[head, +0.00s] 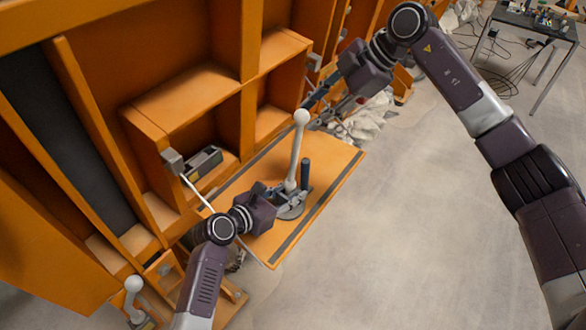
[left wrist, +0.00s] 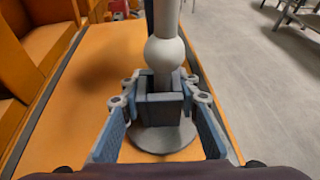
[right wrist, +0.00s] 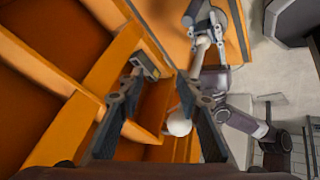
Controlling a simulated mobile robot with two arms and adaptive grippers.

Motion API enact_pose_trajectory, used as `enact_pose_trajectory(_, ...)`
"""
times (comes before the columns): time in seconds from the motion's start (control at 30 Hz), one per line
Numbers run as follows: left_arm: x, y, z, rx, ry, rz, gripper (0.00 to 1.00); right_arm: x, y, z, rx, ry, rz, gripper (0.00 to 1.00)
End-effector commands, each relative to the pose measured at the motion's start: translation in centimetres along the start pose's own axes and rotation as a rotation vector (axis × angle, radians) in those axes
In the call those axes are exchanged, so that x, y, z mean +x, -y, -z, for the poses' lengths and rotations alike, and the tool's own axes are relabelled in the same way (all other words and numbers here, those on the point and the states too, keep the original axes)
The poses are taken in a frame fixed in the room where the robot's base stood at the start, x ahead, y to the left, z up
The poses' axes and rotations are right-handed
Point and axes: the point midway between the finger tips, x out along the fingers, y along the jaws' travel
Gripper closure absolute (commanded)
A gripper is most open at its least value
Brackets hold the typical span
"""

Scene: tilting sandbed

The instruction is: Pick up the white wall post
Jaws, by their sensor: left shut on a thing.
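The white wall post (head: 296,150) stands upright on an orange board, with a white ball on top and a round grey base. In the left wrist view the post (left wrist: 164,55) shows a bulge above a grey block. My left gripper (head: 285,193) is low at the post, shut on its lower part at the grey block; its fingers (left wrist: 160,97) show on both sides there. My right gripper (head: 318,105) is near the top ball, fingers apart and empty.
The orange board (head: 338,165) has dark strips along it. A dark handle (head: 305,172) stands beside the post. Orange compartments (head: 187,95) rise at the left and behind. Another white-balled post (head: 133,285) is at lower left. The grey floor at right is open.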

Motion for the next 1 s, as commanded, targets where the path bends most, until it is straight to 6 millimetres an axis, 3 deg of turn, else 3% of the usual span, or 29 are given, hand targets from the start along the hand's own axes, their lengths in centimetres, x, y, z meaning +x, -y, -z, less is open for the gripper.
enact_pose_trajectory(0.1, 0.0, -0.1, 0.0, 0.000, 0.000, -0.001, 1.00, -2.5, -3.8, -0.3, -0.215, -0.020, -0.235, 0.68)
enact_pose_trajectory(0.2, 0.0, -0.1, 0.0, -0.001, 0.000, -0.001, 1.00, -5.0, -6.4, 0.0, -0.400, -0.018, -0.448, 0.68)
enact_pose_trajectory(0.33, 0.0, -0.1, 0.0, 0.000, 0.000, -0.001, 1.00, -6.3, -6.7, 2.6, -0.549, -0.091, -0.670, 0.68)
enact_pose_trajectory(0.47, 0.0, 0.0, 0.0, 0.000, 0.000, -0.001, 1.00, -5.3, -4.1, 7.3, -0.542, -0.283, -0.797, 0.68)
enact_pose_trajectory(0.6, 0.0, 0.0, 0.0, 0.000, 0.000, -0.001, 1.00, -4.6, -0.3, 12.4, -0.410, -0.548, -0.880, 0.68)
enact_pose_trajectory(0.7, 0.0, 0.0, 0.0, -0.001, 0.000, -0.001, 1.00, -4.8, 2.2, 14.8, -0.264, -0.725, -0.921, 0.68)
enact_pose_trajectory(0.87, 0.0, -0.1, 0.0, -0.001, 0.000, -0.001, 1.00, -5.1, 5.5, 15.3, 0.037, -0.923, -0.965, 0.68)
enact_pose_trajectory(1.0, 0.0, 0.0, 0.0, -0.001, 0.000, -0.001, 1.00, -3.3, 7.9, 12.3, 0.337, -0.970, -0.977, 0.68)
